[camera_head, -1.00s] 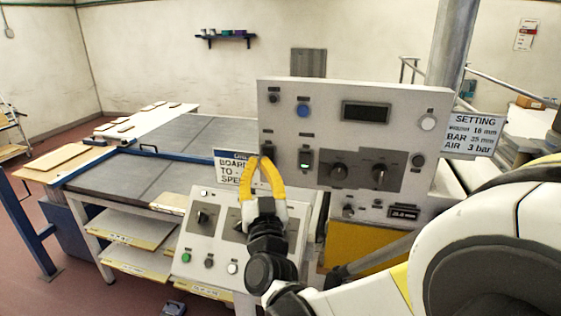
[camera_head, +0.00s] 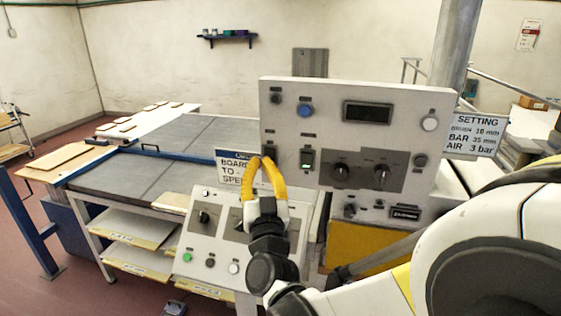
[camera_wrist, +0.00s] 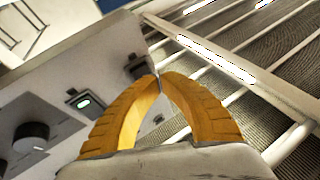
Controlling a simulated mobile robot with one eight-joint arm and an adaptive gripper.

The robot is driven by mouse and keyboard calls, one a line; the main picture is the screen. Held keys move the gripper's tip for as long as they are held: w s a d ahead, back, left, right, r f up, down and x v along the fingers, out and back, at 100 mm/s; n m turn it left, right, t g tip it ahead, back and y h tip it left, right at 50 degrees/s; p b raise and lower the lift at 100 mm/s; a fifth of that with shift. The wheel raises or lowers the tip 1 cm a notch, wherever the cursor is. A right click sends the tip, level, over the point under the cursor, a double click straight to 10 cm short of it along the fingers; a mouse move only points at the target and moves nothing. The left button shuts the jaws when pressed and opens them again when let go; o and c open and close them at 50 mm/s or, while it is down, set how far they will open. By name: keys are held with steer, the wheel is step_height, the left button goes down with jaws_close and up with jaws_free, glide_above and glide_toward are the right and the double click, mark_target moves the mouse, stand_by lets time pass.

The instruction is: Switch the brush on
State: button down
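A grey control panel (camera_head: 392,96) stands upright in front of me. On its lower left is a dark rocker switch (camera_head: 270,150), which also shows in the wrist view (camera_wrist: 137,66). To its right is a similar switch with a lit green window (camera_head: 307,159), also in the wrist view (camera_wrist: 84,103). My gripper (camera_head: 261,158) has yellow fingers with their tips together and nothing between them. The tips are at the dark switch and partly cover it in the head view; I cannot tell whether they touch it. The small labels are unreadable, so I cannot tell which switch is the brush.
The panel also has a blue button (camera_head: 305,110), a display (camera_head: 367,111) and two black knobs (camera_head: 341,172). A lower sloped box (camera_head: 190,262) with knobs and buttons sits below my gripper. A settings sign (camera_head: 474,133) hangs at right. A conveyor (camera_head: 130,182) lies at left.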

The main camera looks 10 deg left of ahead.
steer(key=shift+w, duration=0.15)
steer(key=shift+w, duration=0.3)
steer(key=shift+w, duration=0.3)
stand_by(0.8)
steer(key=shift+b, duration=0.3)
steer(key=shift+s, duration=0.75)
steer(key=s, duration=0.5)
steer(key=shift+a+r, duration=0.2)
steer(key=shift+r, duration=0.1)
